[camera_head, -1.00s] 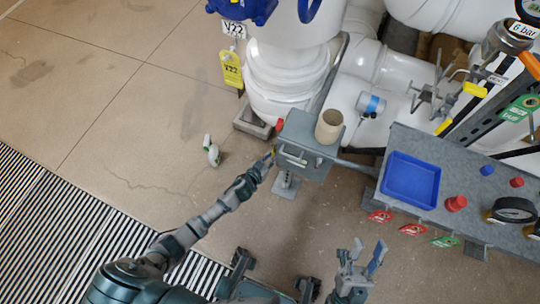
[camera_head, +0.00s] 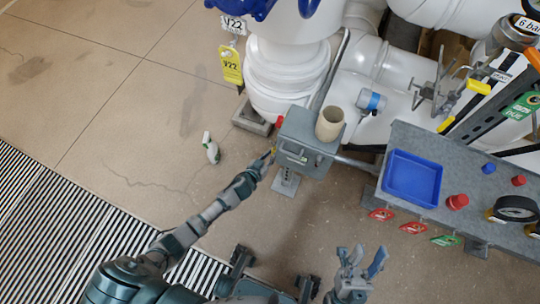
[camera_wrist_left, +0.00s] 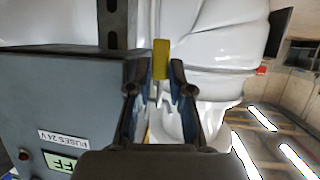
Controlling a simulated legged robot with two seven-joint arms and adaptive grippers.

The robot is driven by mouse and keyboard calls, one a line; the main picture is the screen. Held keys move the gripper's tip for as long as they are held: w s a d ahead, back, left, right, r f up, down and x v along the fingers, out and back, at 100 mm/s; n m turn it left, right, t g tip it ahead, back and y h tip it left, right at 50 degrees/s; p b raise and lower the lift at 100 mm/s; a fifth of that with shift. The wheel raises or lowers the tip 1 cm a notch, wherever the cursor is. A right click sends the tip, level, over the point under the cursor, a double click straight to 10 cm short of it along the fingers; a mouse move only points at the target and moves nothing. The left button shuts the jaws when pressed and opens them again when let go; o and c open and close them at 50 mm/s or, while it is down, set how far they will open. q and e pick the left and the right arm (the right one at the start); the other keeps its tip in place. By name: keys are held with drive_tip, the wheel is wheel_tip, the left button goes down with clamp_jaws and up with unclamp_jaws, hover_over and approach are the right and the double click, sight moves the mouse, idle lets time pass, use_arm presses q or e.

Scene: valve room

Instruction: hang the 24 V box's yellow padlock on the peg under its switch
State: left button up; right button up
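The grey 24 V box (camera_head: 312,134) stands on a post in the middle of the head view. It fills the left of the left wrist view (camera_wrist_left: 60,95), with a "FUSES 24 V" label and an "OFF" sign. My left gripper (camera_head: 268,160) is at the box's left side. Its fingers are closed around the small yellow padlock (camera_wrist_left: 161,58), whose yellow body shows at the fingertips, apart from the box face. I cannot make out the peg; the switch is not clear either. My right gripper (camera_head: 362,258) is open and empty, low in the head view.
A beige cup (camera_head: 329,124) stands on the box. A grey bench (camera_head: 455,165) with a blue tray (camera_head: 412,178) is at the right. White pipes (camera_head: 290,75) rise behind the box. A white spray bottle (camera_head: 211,148) is on the floor, left of the box. The floor further left is clear.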

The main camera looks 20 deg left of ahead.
use_arm(q)
drive_tip(key=o, duration=0.4)
drive_tip(key=shift+s, duration=0.15)
